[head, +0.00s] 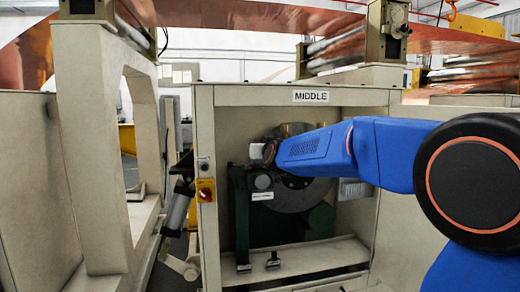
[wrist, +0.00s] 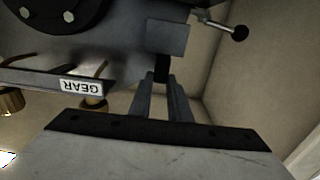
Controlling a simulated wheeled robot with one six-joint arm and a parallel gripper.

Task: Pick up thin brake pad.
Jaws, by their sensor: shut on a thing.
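My gripper (wrist: 161,82) is shut on a small dark block, which I take for the thin brake pad (wrist: 162,68), at its fingertips in the wrist view. The pad sits just below a grey block (wrist: 167,38) on the machine; I cannot tell whether they touch. In the head view my blue arm reaches from the right into the bay marked MIDDLE. My gripper end is in front of the green machine frame (head: 240,215), and its fingers and the pad cannot be made out there.
A grey disc (head: 298,195) stands behind my arm in the bay. Cream bay posts (head: 207,230) and a lower shelf (head: 315,256) bound the opening.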

